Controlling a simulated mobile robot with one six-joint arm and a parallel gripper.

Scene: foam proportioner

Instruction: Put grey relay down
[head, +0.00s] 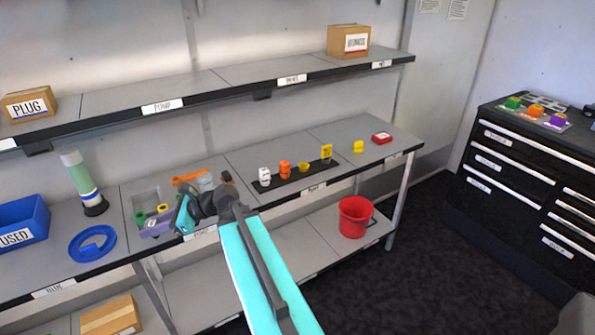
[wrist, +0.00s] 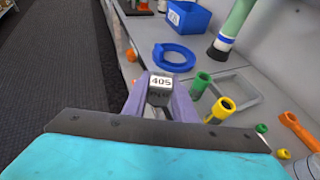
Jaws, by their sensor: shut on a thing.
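My gripper (head: 157,224) reaches over the front of the middle shelf in the head view. In the wrist view its purple fingers (wrist: 160,102) are shut on the grey relay (wrist: 160,90), a small block with a white label reading 405. The relay is held near the shelf's front edge, with the dark floor to the left. I cannot tell how far it is above the shelf. In the head view the relay is hidden or too small to make out.
A grey tray (wrist: 238,88) with green and yellow cylinders (wrist: 220,110) lies right beside the gripper. A blue ring (head: 92,244), a green-and-white cylinder (head: 82,182) and a blue bin (head: 22,222) stand left in the head view. Several small coloured parts stand on a black strip (head: 300,174).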

